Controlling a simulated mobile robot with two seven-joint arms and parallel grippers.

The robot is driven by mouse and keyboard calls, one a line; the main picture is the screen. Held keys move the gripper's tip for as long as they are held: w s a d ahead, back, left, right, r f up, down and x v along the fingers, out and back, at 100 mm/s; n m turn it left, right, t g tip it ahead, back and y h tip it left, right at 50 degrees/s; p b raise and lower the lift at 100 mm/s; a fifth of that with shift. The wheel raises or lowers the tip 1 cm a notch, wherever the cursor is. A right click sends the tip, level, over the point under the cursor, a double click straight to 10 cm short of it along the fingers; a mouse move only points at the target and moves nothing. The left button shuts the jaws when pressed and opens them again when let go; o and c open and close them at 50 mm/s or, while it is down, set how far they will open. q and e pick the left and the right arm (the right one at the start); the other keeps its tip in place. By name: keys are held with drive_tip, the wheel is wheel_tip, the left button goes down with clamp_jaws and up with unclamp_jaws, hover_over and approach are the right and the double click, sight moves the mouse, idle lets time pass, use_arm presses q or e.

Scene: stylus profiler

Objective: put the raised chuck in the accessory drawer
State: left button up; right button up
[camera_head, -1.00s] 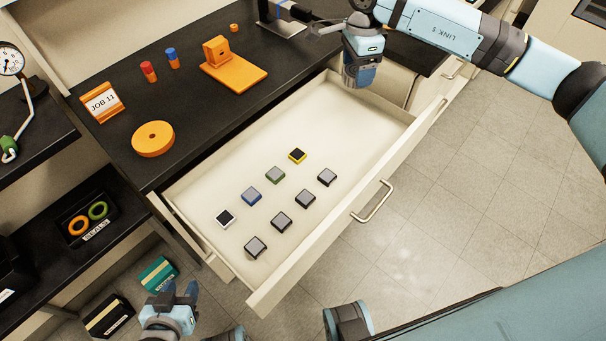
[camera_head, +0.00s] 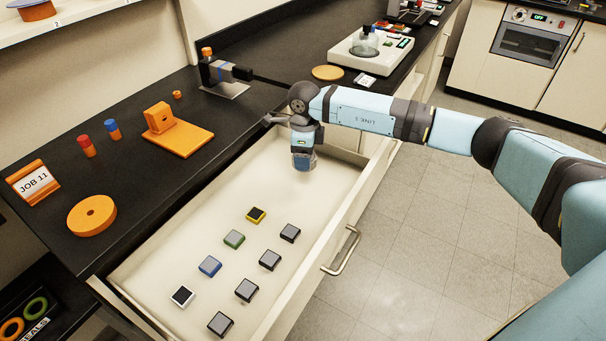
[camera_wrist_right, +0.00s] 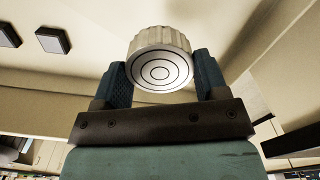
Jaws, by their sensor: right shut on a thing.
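The accessory drawer (camera_head: 331,207) is pulled open below the black bench, with a pale, shallow inside. My right gripper (camera_head: 303,163) points down over the far end of the drawer. In the right wrist view, my right gripper (camera_wrist_right: 160,88) is shut on the raised chuck (camera_wrist_right: 160,70), a pale cylinder with a fluted side and concentric rings on its face. The gripper hides the chuck in the head view. I cannot tell how high the chuck is above the drawer floor. My left gripper is out of view.
The far part looks clear. An orange disc (camera_head: 92,215) and an orange bracket (camera_head: 178,138) stand on the bench (camera_head: 140,190). The drawer handle (camera_head: 343,252) sticks out in front.

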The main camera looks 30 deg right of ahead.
drive_tip(key=shift+f+b, duration=0.3)
drive_tip(key=shift+f, duration=2.9)
drive_tip(key=shift+f, duration=0.2)
drive_tip(key=o, duration=1.5)
drive_tip(key=shift+o, duration=0.2)
drive_tip(key=shift+r, duration=0.15)
wheel_tip(320, 180, up, 12)
drive_tip(key=shift+r+p, duration=0.1)
drive_tip(key=shift+p, duration=0.45)
